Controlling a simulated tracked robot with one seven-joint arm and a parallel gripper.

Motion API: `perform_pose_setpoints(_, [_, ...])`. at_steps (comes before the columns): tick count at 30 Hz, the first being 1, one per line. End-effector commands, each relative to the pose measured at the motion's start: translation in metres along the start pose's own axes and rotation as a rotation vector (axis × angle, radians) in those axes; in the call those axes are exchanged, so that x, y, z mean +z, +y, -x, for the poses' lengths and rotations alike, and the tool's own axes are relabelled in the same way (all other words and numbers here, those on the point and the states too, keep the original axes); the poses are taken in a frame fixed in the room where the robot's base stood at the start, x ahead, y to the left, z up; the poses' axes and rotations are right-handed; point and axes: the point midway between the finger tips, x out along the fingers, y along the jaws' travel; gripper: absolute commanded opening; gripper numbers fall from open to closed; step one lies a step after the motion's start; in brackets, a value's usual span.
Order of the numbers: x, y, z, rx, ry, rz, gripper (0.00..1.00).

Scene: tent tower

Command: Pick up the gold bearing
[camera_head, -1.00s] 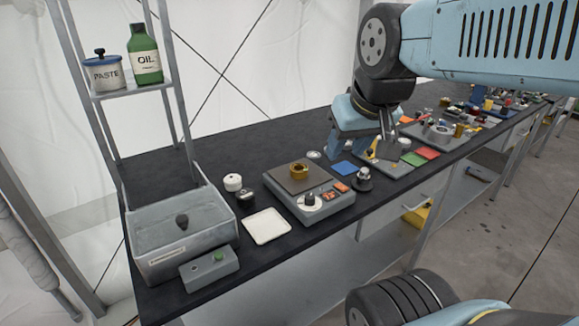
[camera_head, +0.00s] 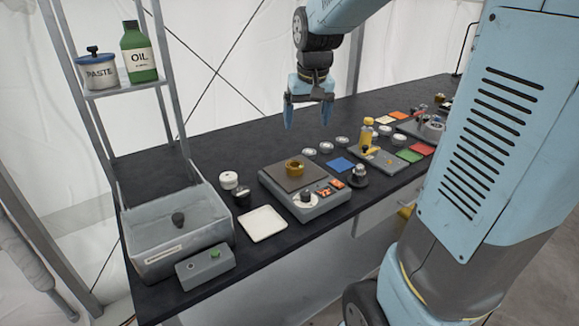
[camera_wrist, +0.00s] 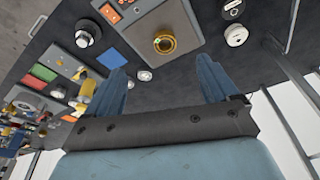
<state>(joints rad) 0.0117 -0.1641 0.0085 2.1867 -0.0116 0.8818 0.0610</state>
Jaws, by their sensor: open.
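The gold bearing (camera_head: 294,167) is a gold ring lying on the dark plate of a grey device (camera_head: 279,180) in the middle of the bench. It also shows in the wrist view (camera_wrist: 164,43), near the top middle, beyond my fingertips. My gripper (camera_head: 308,121) hangs above the back of the bench, fingers pointing down, behind and above the bearing. In the wrist view my gripper (camera_wrist: 163,78) has its two blue fingers wide apart with nothing between them. The bearing is clear of both fingers and unobstructed.
A white tray (camera_head: 263,224), a white jar (camera_head: 229,180) and a lidded grey bath (camera_head: 177,235) stand left of the device. A dark knobbed part (camera_head: 358,177) and a blue square (camera_head: 341,164) are to its right. A shelf post (camera_head: 174,75) rises at left.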

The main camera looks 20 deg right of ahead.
Motion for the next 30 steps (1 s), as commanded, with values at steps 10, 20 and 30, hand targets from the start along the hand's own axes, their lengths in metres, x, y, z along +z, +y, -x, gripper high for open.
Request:
perform_pose_setpoints(10, [-0.05, -0.004, -0.053, 0.005, -0.08, -0.016, 0.87])
perform_pose_setpoints(20, [-0.051, -0.004, -0.09, 0.006, -0.091, -0.018, 0.87])
perform_pose_setpoints(30, [-0.047, -0.004, -0.139, 0.006, -0.09, -0.018, 0.87])
